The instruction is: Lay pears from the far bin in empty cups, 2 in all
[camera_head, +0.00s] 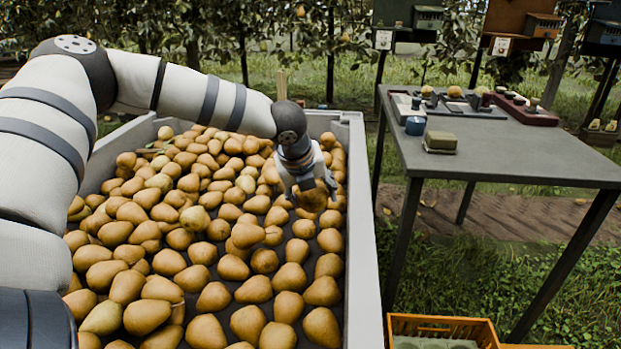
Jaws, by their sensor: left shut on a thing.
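A large grey bin (362,235) full of brownish-yellow pears (233,267) fills the left and middle of the head view. My left gripper (309,188) reaches in over the bin's right side, pointing down, and is shut on a pear (314,200). The fingers partly hide this pear, and I cannot tell whether it touches the pears below. My right gripper is not in view.
A grey table (510,160) stands to the right with trays, a blue jar (415,126) and a small box (440,141) on it. The bin's right wall lies between my left gripper and the orange crate. Grass shows under the table.

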